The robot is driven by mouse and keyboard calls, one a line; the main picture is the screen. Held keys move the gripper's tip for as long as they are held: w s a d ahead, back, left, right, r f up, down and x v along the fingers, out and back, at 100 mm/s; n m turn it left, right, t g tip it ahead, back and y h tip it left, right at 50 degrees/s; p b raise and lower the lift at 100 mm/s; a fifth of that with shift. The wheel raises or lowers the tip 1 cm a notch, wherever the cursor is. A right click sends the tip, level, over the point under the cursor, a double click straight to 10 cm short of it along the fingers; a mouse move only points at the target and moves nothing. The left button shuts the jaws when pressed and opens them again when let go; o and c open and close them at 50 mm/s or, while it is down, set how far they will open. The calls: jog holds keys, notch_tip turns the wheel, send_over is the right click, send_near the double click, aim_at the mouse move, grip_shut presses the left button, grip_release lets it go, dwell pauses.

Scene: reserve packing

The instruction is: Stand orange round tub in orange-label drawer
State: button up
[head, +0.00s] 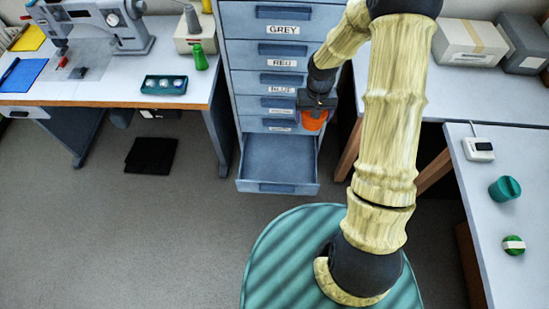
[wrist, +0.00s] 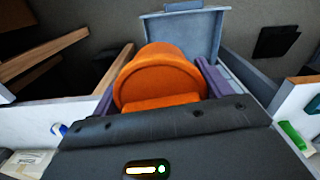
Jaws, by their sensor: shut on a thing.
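The orange round tub (head: 313,121) is held in my gripper (head: 316,109), in front of the drawer cabinet and above the right side of the open drawer (head: 270,160). In the wrist view the tub (wrist: 160,82) sits between the two purple fingers of my gripper (wrist: 158,75), which are shut on its sides. The open drawer is the lowest one showing; it looks empty, and its label cannot be read. It also shows beyond the tub in the wrist view (wrist: 190,32).
Closed drawers above carry labels such as GREY (head: 283,30) and RED (head: 282,62). A bench with a sewing machine (head: 105,28) stands left. The right table (head: 500,235) bears a teal tub (head: 504,189) and a green round thing (head: 513,245). A black mat (head: 151,155) lies on the floor.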

jog(key=s+a+f+b, duration=0.4)
jog(key=s+f+b, duration=0.1)
jog(key=f+b, duration=0.8)
jog(key=s+a+f+m+b, duration=0.1)
jog(key=s+a+f+b, duration=0.3)
jog(key=f+b, duration=0.9)
jog(key=s+a+f+b, duration=0.4)
jog(key=s+f+b, duration=0.2)
jog(key=f+b, duration=0.7)
notch_tip(320, 180, down, 5)
jog(key=shift+a+f+b, duration=0.15)
jog(key=shift+a+b, duration=0.1)
jog(key=shift+b, duration=0.05)
